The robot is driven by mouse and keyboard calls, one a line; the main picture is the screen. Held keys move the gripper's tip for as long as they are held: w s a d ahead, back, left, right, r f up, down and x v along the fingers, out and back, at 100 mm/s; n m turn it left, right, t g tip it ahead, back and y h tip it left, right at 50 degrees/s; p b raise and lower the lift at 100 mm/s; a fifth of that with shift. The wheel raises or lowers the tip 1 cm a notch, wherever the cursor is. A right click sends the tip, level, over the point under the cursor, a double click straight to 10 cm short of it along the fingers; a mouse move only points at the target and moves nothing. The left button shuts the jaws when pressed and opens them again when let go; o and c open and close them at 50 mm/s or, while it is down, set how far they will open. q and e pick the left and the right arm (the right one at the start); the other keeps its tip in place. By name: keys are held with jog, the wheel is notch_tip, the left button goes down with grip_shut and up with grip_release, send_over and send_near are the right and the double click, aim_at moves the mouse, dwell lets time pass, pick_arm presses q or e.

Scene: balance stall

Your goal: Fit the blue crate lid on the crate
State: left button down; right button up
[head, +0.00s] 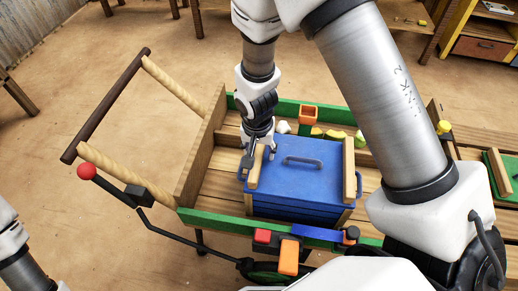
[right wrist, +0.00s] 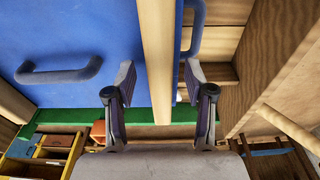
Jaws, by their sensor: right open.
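The blue crate lid (head: 301,180), with a dark bar handle on top, lies over the blue crate (head: 295,211). I cannot tell whether it is fully seated. A wooden strip stands at each end of the lid: the left strip (head: 256,170) and the right strip (head: 348,170). My right gripper (head: 258,157) comes down from above at the left strip. In the right wrist view its open fingers (right wrist: 159,90) stand on either side of this strip (right wrist: 155,50), with gaps visible. The lid (right wrist: 85,75) fills the left of that view. My left gripper is out of view.
The crate stands in a wooden cart with green side boards (head: 215,222) and a handle (head: 107,103) at left. An orange box (head: 308,114) and pale and yellow pieces lie behind the crate. Red, orange and blue blocks sit along the front edge.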

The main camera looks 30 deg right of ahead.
notch_tip(320, 180, up, 12)
jog(key=s+a, duration=0.1)
jog(key=shift+f, duration=0.1)
